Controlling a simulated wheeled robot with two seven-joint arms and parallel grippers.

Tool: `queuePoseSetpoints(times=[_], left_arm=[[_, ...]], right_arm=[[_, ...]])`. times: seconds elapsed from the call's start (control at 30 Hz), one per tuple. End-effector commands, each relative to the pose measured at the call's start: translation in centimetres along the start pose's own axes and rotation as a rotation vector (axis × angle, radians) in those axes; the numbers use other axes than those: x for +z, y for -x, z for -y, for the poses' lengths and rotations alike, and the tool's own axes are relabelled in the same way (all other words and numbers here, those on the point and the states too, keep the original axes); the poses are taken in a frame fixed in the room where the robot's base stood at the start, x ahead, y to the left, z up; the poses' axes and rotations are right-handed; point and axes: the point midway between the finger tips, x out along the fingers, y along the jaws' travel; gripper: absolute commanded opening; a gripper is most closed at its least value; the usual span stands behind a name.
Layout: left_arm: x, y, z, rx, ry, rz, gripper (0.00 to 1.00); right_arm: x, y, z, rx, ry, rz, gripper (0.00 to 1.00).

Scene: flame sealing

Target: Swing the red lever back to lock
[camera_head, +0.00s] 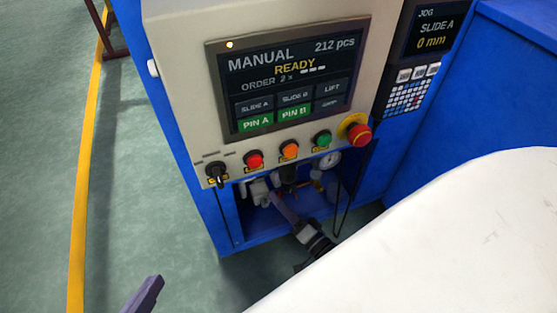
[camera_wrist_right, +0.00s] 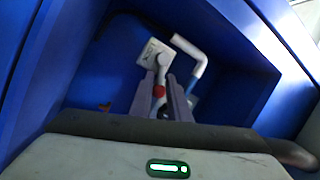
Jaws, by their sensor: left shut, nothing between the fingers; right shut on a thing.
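The red lever (camera_wrist_right: 159,91) shows in the right wrist view as a small red piece between the purple fingers, below a pale valve body with a square plate. My right gripper (camera_wrist_right: 166,98) is shut on it, and the fingers hide most of it. In the head view my right gripper (camera_head: 275,200) reaches into the blue cabinet opening under the control panel, and I cannot make out the lever there. My left gripper (camera_head: 146,295) is shut and empty at the bottom edge, away from the cabinet, with only its purple finger end showing.
The control panel (camera_head: 190,60) overhangs the opening, with a red emergency knob (camera_head: 359,134) and several buttons. A round gauge (camera_head: 329,160) sits in the opening. A white bent pipe (camera_wrist_right: 195,58) is close beside the fingers. Blue walls enclose the space.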

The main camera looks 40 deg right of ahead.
Motion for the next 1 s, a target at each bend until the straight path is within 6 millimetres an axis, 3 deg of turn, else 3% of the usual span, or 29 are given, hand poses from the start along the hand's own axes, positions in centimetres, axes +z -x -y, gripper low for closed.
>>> queuePoseSetpoints(times=[0.3,0.33,0.4,0.77,1.0], left_arm=[[0.0,0.0,0.0,0.000,0.000,0.000,0.00],[0.0,0.0,0.0,0.000,0.000,0.000,0.00],[0.0,0.0,0.0,0.000,0.000,0.000,0.00],[-0.1,0.1,0.0,-0.001,-0.001,0.001,0.00],[0.1,0.1,0.2,-0.013,-0.006,0.017,0.00]], right_arm=[[-0.4,0.0,-0.1,0.002,-0.002,-0.006,0.00],[-0.4,0.0,-0.1,0.002,-0.002,-0.006,0.19],[-0.4,0.0,-0.1,0.002,-0.002,-0.006,0.31],[-0.1,0.4,-0.1,0.002,-0.003,-0.002,0.32],[-0.1,4.4,-0.1,0.005,-0.003,-0.001,0.32]])
